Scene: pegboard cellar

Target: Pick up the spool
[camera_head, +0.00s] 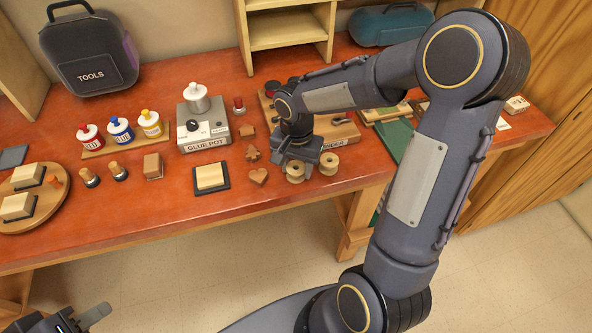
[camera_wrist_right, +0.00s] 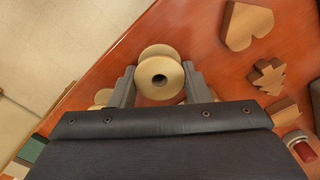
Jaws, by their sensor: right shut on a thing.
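A pale wooden spool (camera_head: 295,171) is near the front edge of the red-brown table, between the fingers of my right gripper (camera_head: 297,165). The right wrist view shows this spool (camera_wrist_right: 160,76) end-on, with its dark centre hole and one finger against each side. My right gripper (camera_wrist_right: 160,85) is shut on it. I cannot tell whether the spool still touches the table. A second spool (camera_head: 328,163) stands just to the right. My left gripper (camera_head: 75,320) is low at the left, away from the table top, partly cut off; its opening is unclear.
A wooden heart (camera_head: 258,177) and a tree shape (camera_head: 251,154) lie left of the spools. A glue pot (camera_head: 205,125) stands behind to the left, near a dark-framed pale block (camera_head: 210,178). A wooden board (camera_head: 340,132) lies behind my right gripper. The table's front edge is close.

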